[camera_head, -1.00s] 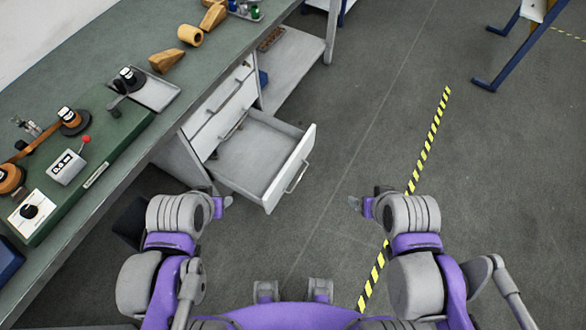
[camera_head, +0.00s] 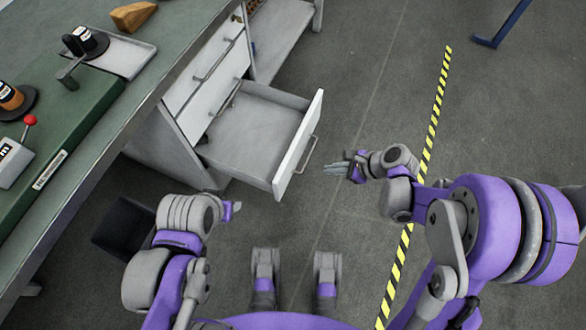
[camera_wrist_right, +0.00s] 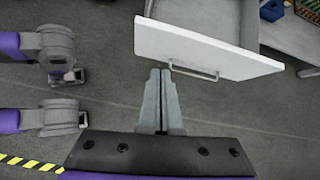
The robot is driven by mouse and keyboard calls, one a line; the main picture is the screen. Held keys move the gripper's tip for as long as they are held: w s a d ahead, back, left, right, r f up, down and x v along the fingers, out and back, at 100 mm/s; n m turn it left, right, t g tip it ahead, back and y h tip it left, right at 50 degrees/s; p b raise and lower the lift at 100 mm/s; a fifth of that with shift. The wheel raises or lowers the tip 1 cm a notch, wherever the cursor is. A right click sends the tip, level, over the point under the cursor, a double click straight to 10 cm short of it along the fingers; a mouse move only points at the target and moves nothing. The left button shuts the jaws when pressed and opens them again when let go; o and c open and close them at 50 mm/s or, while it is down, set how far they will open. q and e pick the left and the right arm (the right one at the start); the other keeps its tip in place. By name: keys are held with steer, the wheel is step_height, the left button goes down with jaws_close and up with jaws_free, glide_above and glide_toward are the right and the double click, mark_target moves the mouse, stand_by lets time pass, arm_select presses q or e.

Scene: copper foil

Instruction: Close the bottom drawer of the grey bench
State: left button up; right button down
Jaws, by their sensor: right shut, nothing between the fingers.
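The grey bench (camera_head: 152,98) stands at the left in the head view. Its bottom drawer (camera_head: 250,135) is pulled well out and looks empty. Its white front (camera_head: 300,148) carries a bar handle, which also shows in the right wrist view (camera_wrist_right: 194,73). My right gripper (camera_head: 335,167) is shut and empty, a short way in front of the drawer front and apart from it in the head view. In the right wrist view its fingertips (camera_wrist_right: 160,75) point at the front near the handle. My left gripper (camera_head: 236,207) is near the drawer's near side; its fingers are too small to judge.
The upper drawers (camera_head: 205,80) look shut. A low shelf (camera_head: 285,35) stands beyond the drawers. A dark bin (camera_head: 122,228) sits on the floor under the bench. Yellow-black tape (camera_head: 433,125) runs along the floor, and the floor right of the drawer is clear.

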step_height(320, 180, down, 4)
steer(key=w+a+m+b, duration=0.1)
steer(key=m, duration=0.1)
steer(key=b, duration=0.3)
glide_toward(286, 168)
steer(key=shift+y, duration=0.4)
steer(key=f, duration=0.1)
steer(key=a+f, duration=0.1)
steer(key=f, duration=0.1)
steer(key=w+a+f, duration=0.1)
steer(key=f, duration=0.1)
steer(key=shift+a+f, duration=0.1)
steer(key=shift+a, duration=0.15)
arm_select(q)
steer(key=shift+s+f+x, duration=0.1)
steer(key=shift+s+x, duration=0.1)
steer(key=shift+x, duration=0.65)
steer(key=shift+s+f+x, duration=0.1)
steer(key=shift+s+x, duration=0.05)
steer(key=shift+x, duration=0.7)
steer(key=shift+s+f+x, duration=0.1)
steer(key=shift+s+x, duration=0.1)
steer(key=shift+x, duration=0.6)
arm_select(e)
steer(key=shift+w+a, duration=0.15)
steer(key=shift+a, duration=0.25)
arm_select(q)
steer(key=shift+a, duration=0.15)
arm_select(e)
steer(key=shift+a, duration=0.1)
